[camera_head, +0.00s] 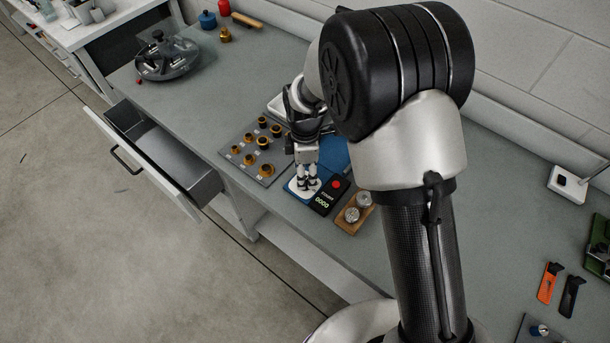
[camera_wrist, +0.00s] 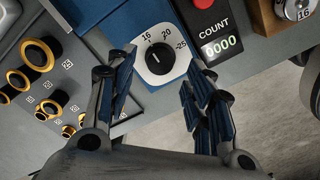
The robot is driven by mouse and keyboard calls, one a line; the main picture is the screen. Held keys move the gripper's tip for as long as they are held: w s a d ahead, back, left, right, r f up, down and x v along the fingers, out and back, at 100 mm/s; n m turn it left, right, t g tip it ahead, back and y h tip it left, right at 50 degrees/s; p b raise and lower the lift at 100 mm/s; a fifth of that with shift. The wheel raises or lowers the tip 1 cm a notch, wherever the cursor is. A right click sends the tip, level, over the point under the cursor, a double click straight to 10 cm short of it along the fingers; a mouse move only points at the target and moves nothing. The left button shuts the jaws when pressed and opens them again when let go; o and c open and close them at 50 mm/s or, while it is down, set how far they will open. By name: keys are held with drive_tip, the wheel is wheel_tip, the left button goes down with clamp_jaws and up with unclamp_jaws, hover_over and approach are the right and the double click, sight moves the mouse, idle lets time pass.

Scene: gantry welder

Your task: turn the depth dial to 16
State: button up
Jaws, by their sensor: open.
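The depth dial is a round black knob (camera_wrist: 160,57) on a white face with the numbers 16, 20 and 25 readable around its upper side. Its pointer direction is too small to tell. In the head view its white plate (camera_head: 293,188) sits on a blue base near the bench's front edge, partly hidden by my gripper (camera_head: 307,183). My gripper points down over the dial. In the wrist view its open fingers stand left and right of the knob, with a clear gap on each side and nothing held.
Right of the dial is a black counter box (camera_head: 329,196) with a red button, reading 0000. Beyond it is a wooden block (camera_head: 347,228) with two metal cylinders. Left is a grey board (camera_head: 232,150) with black and brass rings. A drawer (camera_head: 165,160) stands open at the front left.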

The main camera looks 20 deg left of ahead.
wheel_tip(320, 180, up, 9)
drive_tip(key=shift+f, duration=0.2)
idle(0.5)
drive_tip(key=s+d+r+m+t, duration=0.1)
drive_tip(key=s+d+r+m, duration=0.1)
drive_tip(key=d+r+m, duration=0.45)
drive_tip(key=s+d+r+m+t, duration=0.1)
drive_tip(key=s+d+r+m, duration=0.2)
drive_tip(key=d+r, duration=0.55)
drive_tip(key=s+d+r+m+t, duration=0.2)
drive_tip(key=s+d+r+m, duration=0.1)
drive_tip(key=s+d+m, duration=0.9)
drive_tip(key=s+m, duration=0.1)
drive_tip(key=s, duration=0.2)
drive_tip(key=shift+t, duration=0.3)
drive_tip(key=shift+d+r, duration=0.1)
drive_tip(key=shift+c, duration=0.3)
